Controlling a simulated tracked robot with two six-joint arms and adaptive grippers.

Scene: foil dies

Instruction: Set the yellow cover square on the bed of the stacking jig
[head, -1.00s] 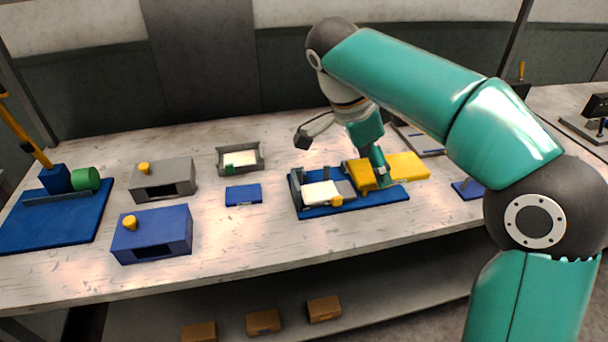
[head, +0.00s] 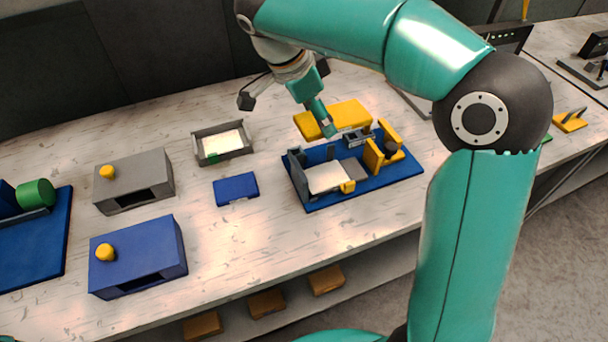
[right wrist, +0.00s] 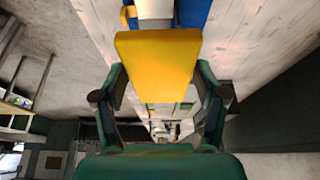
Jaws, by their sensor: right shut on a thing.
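The yellow cover (head: 350,113) is a flat plate held by my right gripper (head: 328,127), above the back edge of the stacking jig. In the right wrist view the cover (right wrist: 157,68) lies between the two fingers. The stacking jig has a blue base (head: 372,184), with a white sheet (head: 327,178) lying on its bed between grey stops. Yellow upright parts (head: 373,155) stand at its right end and a small yellow piece (head: 348,187) at its front. The cover is apart from the bed. My left gripper is out of view.
A grey tray (head: 223,157) with a white sheet and a blue block (head: 236,188) are left of the jig. A grey box (head: 134,180) and a blue box (head: 139,257), both with yellow knobs, stand further left. The bench between is clear.

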